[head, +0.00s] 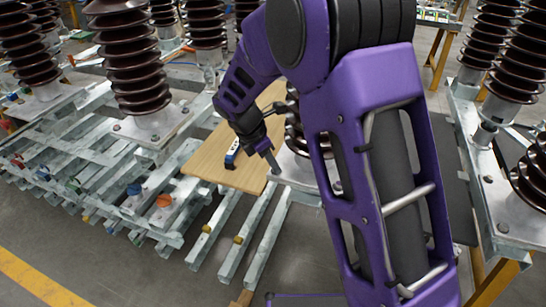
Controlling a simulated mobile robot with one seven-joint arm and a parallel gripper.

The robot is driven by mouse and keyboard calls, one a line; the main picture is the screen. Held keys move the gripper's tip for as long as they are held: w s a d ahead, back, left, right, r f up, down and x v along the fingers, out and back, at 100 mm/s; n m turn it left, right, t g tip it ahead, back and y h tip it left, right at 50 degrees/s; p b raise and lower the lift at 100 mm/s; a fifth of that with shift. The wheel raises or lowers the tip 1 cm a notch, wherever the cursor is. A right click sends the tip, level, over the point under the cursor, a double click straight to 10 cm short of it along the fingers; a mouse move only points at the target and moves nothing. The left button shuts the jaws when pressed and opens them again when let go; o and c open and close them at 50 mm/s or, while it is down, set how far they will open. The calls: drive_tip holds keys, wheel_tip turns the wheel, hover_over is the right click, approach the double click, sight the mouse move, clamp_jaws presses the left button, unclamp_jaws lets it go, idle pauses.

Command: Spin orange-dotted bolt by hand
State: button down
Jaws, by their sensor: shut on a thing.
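My gripper (272,163) is at the end of my purple arm, at the near left corner of a metal base plate (297,180) under a brown insulator. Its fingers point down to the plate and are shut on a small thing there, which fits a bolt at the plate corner. The fingers hide the bolt, and no orange dot can be made out on it. A blue and white piece (232,155) shows just left of the gripper, over the wooden board; I cannot tell whether it touches the gripper.
A wooden board (205,160) lies beside the plate on the galvanised rails (205,235). An orange disc (164,200) and a blue disc (134,189) sit on the frame at left. Brown ribbed insulators (135,70) stand around. My arm covers the middle right.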

drive_tip(key=m+g+p, duration=0.1)
drive_tip(key=m, duration=0.1)
drive_tip(key=m+p, duration=0.1)
drive_tip(key=m, duration=0.1)
drive_tip(key=shift+w+a+m+g+h, duration=0.1)
drive_tip(key=shift+w+m+g+h, duration=0.1)
drive_tip(key=shift+m+g+h, duration=0.15)
idle(0.9)
drive_tip(key=c, duration=0.7)
unclamp_jaws()
drive_tip(key=p+v, duration=0.2)
drive_tip(key=v, duration=1.5)
drive_tip(key=shift+r, duration=0.25)
